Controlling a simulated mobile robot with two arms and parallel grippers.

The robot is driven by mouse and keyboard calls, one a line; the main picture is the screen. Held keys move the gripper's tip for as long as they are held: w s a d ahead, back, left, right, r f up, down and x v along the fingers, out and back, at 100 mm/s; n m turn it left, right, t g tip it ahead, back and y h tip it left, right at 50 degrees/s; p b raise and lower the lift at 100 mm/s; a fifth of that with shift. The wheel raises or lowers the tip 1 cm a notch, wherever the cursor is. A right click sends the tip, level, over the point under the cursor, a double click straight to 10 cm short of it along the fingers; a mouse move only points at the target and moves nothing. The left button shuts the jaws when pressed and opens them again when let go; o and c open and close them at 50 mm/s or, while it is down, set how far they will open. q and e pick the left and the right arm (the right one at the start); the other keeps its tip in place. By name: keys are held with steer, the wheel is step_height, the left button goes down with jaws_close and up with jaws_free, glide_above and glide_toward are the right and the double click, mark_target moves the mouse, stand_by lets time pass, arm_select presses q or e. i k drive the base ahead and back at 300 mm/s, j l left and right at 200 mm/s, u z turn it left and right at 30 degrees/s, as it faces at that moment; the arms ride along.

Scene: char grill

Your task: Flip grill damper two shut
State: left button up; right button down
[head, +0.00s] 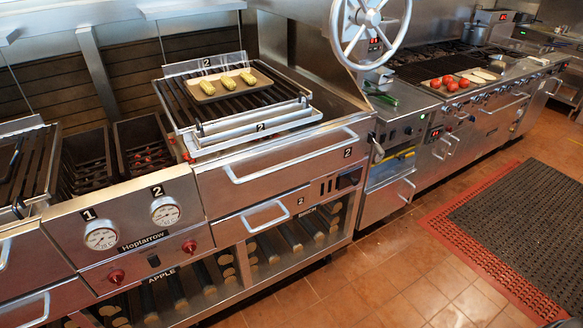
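The grill section marked 2 stands left of centre, with its raised grate (240,98) and a steel front panel (285,170). At the panel's right end is a row of dark vertical slots (327,187) with a black sliding piece (349,179) just right of them. This looks like damper two; the slots show uncovered, with the black piece beside them. A lower drawer front (265,217), also marked 2, has its own handle. Neither of my grippers is in view.
A tray with corn (208,95) lies on the grate. Gauges 1 (101,235) and 2 (165,210) and red knobs (190,246) are at left. A large handwheel (370,30) rises behind. Tiled floor (400,270) is clear before the grill; a mat (510,220) lies right.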

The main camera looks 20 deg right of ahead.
mark_target(352, 177)
steer(key=i+l+z, duration=0.2)
steer(key=i+l, duration=0.55)
steer(key=l, duration=0.25)
steer(key=i+l+z, duration=0.2)
steer(key=i+l, duration=0.6)
steer(key=l, duration=0.1)
